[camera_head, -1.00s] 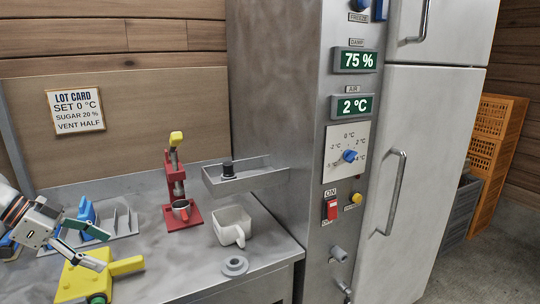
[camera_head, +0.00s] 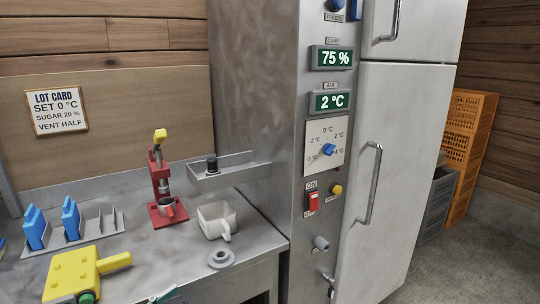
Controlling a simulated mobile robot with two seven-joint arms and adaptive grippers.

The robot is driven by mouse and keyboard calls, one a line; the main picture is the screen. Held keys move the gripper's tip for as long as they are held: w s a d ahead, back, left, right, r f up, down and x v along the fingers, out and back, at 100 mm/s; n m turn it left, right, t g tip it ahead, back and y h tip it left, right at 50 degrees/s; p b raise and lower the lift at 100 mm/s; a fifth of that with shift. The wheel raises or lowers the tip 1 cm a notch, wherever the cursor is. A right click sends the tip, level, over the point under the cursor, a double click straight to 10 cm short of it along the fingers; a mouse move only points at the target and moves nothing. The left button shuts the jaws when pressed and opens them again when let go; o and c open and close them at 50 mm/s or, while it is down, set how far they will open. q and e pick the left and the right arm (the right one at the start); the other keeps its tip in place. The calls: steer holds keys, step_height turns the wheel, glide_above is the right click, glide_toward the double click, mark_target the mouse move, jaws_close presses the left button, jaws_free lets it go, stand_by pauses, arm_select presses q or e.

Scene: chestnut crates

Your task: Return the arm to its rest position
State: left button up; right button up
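Neither of my grippers can be made out in the head view now. A small teal and dark piece (camera_head: 164,295) shows at the bottom edge, in front of the bench; too little of it shows to tell whether it is part of my arm. The steel bench (camera_head: 140,262) stands clear of any arm above it.
On the bench are a yellow tool (camera_head: 72,273), a rack (camera_head: 92,232) with blue pieces (camera_head: 71,218), a red press (camera_head: 157,178), a white cup (camera_head: 219,218) and a grey ring (camera_head: 221,257). The cabinet (camera_head: 254,90) and fridge door (camera_head: 402,150) stand right. Orange crates (camera_head: 461,140) are behind.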

arm_select(q)
steer(key=s+f+n+g+y, duration=0.1)
steer(key=s+f+n+y, duration=0.2)
steer(key=s+f, duration=0.6)
steer(key=s+f+n+g+y, duration=0.2)
steer(key=s+f+n+y, duration=0.1)
steer(key=s+f+y, duration=0.4)
steer(key=s+f, duration=0.3)
steer(key=f, duration=0.4)
steer(key=shift+s+d+f+n+g, duration=0.15)
steer(key=shift+d+f+n+g, duration=0.15)
steer(key=shift+d+f, duration=0.05)
